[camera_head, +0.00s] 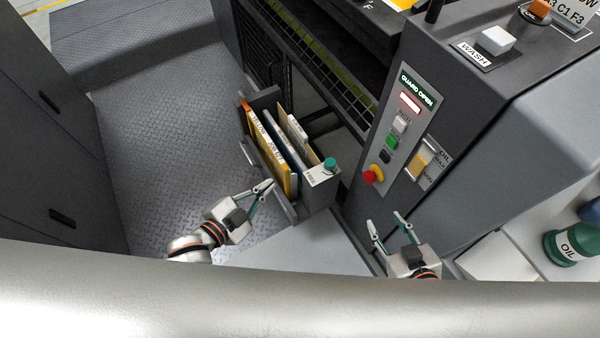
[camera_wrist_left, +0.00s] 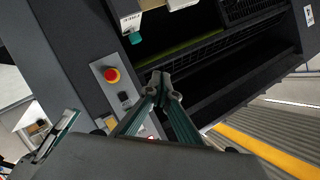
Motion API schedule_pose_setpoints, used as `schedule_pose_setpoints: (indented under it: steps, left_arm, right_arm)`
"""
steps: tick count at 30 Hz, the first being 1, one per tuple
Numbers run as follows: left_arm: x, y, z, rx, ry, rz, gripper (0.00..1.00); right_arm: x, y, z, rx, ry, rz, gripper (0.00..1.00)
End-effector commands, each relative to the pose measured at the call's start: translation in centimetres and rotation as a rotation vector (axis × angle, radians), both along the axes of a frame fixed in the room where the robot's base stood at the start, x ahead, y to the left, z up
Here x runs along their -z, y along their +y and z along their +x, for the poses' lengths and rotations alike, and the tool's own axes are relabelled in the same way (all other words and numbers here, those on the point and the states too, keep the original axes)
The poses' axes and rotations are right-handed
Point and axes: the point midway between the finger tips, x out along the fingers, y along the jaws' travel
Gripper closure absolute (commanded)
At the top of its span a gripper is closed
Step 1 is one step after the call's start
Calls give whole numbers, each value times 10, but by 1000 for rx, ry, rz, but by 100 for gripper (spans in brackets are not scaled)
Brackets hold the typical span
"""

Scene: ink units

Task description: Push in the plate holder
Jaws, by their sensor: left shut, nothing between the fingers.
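The plate holder (camera_head: 290,211) is a dark grey open-topped rack sticking out from the press in the head view. It holds several upright plates, with orange, yellow, blue and cream edges. Its right end has a pale label and a teal knob (camera_head: 329,163); what looks like the same knob shows in the left wrist view (camera_wrist_left: 135,38). My left gripper (camera_head: 272,183) is shut and empty, its tips close to the holder's near left side; I cannot tell if they touch. It also shows shut in the left wrist view (camera_wrist_left: 163,78). My right gripper (camera_head: 384,218) is open and empty below the control panel.
The press control panel (camera_head: 404,120) carries a lit display, small buttons and a red emergency stop (camera_head: 373,174), right of the holder. A green oil can (camera_head: 566,243) stands at the far right. A dark cabinet (camera_head: 50,130) stands at left. The patterned floor between is clear.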

Motion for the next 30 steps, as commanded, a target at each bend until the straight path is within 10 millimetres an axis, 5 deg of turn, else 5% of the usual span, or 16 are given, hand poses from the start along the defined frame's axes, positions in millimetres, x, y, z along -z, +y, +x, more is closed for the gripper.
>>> schedule_pose_setpoints:
  steps: [1,6,15,22,30]
  left_arm:
    - [23,-5,5,72,-48,60,100]
    - [59,-12,20,294,-249,252,100]
    - [133,24,31,590,-520,543,100]
    - [147,42,37,664,-606,626,100]
    - [154,17,54,664,-612,627,100]
  right_arm:
    - [18,1,-5,-4,14,0,60]
    - [34,5,-6,-13,19,2,60]
    - [59,10,-12,-24,44,8,60]
    - [59,11,-10,-26,42,10,60]
    - [57,16,-8,-24,34,30,60]
